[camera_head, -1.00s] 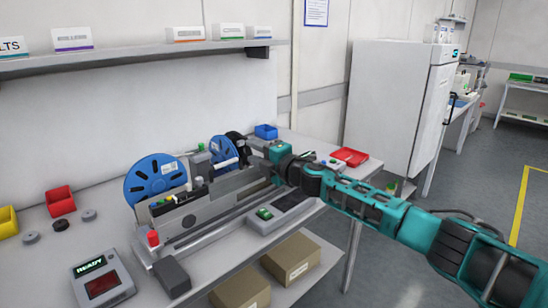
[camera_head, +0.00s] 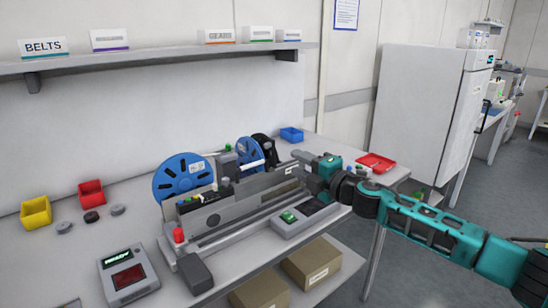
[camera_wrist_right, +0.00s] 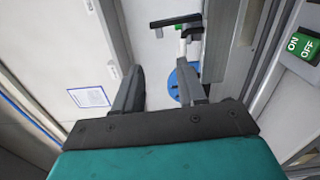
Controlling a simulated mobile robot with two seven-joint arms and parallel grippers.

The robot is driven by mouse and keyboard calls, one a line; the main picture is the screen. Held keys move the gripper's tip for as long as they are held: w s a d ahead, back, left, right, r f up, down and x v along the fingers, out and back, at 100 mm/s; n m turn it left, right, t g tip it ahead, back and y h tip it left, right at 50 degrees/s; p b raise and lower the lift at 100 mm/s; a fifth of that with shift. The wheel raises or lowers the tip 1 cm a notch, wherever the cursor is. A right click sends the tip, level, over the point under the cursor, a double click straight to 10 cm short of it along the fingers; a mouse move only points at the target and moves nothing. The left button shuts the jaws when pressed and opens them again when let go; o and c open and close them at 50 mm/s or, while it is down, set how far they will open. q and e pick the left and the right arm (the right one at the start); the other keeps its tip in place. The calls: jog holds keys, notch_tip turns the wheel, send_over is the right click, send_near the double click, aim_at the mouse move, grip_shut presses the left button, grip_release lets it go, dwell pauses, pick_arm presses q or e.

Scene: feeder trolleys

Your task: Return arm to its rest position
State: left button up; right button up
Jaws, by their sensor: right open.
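My right arm comes in from the right in the head view. Its teal and black right gripper (camera_head: 300,169) is over the right end of the grey feeder trolley (camera_head: 215,222), beside the small box with a green switch (camera_head: 290,217). In the right wrist view the two grey fingers of the right gripper (camera_wrist_right: 160,82) stand apart with nothing held between them. A blue reel (camera_wrist_right: 184,82) shows beyond them, partly hidden. My left gripper is in neither view.
Blue reels (camera_head: 183,179) stand behind the trolley. A red tray (camera_head: 375,163) lies at the bench's right end. A device reading READY (camera_head: 127,275), a red bin (camera_head: 91,193) and a yellow bin (camera_head: 36,212) are at left. A shelf (camera_head: 150,56) runs above.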

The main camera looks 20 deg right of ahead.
jog(key=s+a+f+m+g, duration=0.1)
jog(key=s+a+f+m, duration=0.5)
jog(key=f, duration=0.3)
jog(key=s+a+f+m+g, duration=0.1)
jog(key=s+a+f+m, duration=0.4)
jog(key=s+f, duration=0.4)
jog(key=s+f+m+g+h, duration=0.2)
jog(key=s+f+m, duration=0.2)
jog(key=s, duration=0.5)
jog(key=s+f+m+g+h, duration=0.2)
jog(key=s+f+m, duration=0.3)
jog(key=s+f, duration=0.3)
jog(key=shift+s+d+f, duration=0.25)
jog(key=shift+s+d, duration=0.15)
jog(key=shift+s, duration=0.6)
